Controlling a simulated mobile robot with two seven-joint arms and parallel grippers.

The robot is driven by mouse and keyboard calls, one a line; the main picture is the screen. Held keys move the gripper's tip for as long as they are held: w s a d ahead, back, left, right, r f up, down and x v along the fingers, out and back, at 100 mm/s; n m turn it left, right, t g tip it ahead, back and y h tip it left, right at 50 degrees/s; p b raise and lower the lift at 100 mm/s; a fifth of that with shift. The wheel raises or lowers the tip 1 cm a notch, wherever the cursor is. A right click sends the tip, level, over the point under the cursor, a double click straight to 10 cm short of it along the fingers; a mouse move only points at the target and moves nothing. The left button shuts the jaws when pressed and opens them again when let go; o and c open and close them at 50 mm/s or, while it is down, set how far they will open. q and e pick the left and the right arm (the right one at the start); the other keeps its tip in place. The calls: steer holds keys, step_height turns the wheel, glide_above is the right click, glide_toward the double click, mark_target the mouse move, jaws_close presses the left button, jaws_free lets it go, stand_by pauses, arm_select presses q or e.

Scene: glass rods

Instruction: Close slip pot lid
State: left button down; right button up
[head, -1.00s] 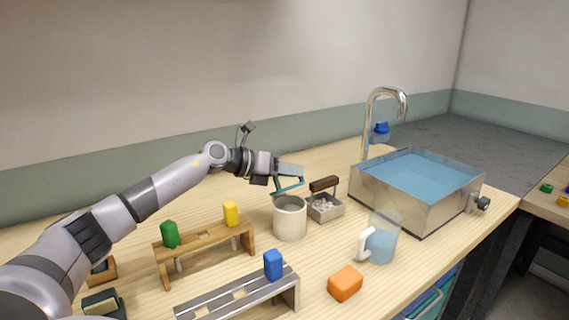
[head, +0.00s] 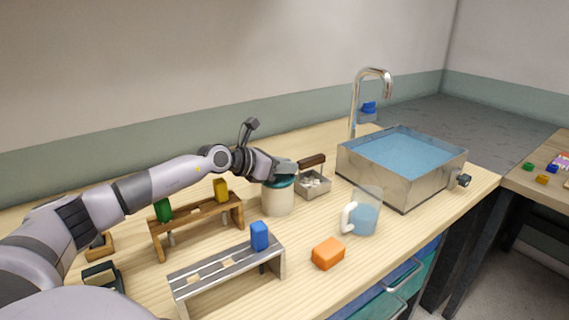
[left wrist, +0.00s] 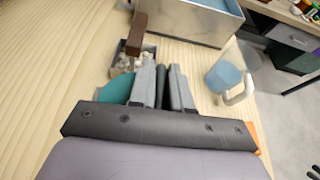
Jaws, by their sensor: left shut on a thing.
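The slip pot (head: 278,201) is a cream cylinder standing upright on the wooden bench. Its teal lid (head: 284,182) is at the pot's mouth, partly covered by my gripper, and looks about level; I cannot tell whether it is fully seated. The lid also shows as a teal curve in the left wrist view (left wrist: 114,90), left of the fingers. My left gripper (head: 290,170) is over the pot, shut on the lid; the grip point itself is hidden. My right gripper is not in view.
Close behind the pot is a small metal box (head: 313,184) with a dark wooden handle. A clear jug (head: 365,213), an orange block (head: 328,254), a wooden rack (head: 196,218) and a grey rack (head: 225,270) stand nearby. The water-filled metal basin (head: 400,178) is to the right.

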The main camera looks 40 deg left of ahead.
mark_target(268, 186)
arm_select(q)
steer(key=shift+s+d+f, duration=0.1)
steer(key=shift+f, duration=0.25)
steer(key=c, duration=1.1)
jaws_free()
steer(key=shift+c, duration=0.2)
steer(key=b+v, duration=0.1)
steer(key=v, duration=0.4)
steer(key=shift+s+f, duration=0.1)
steer(key=shift+s, duration=0.05)
steer(key=shift+b+v, duration=0.5)
steer(key=shift+v, duration=0.45)
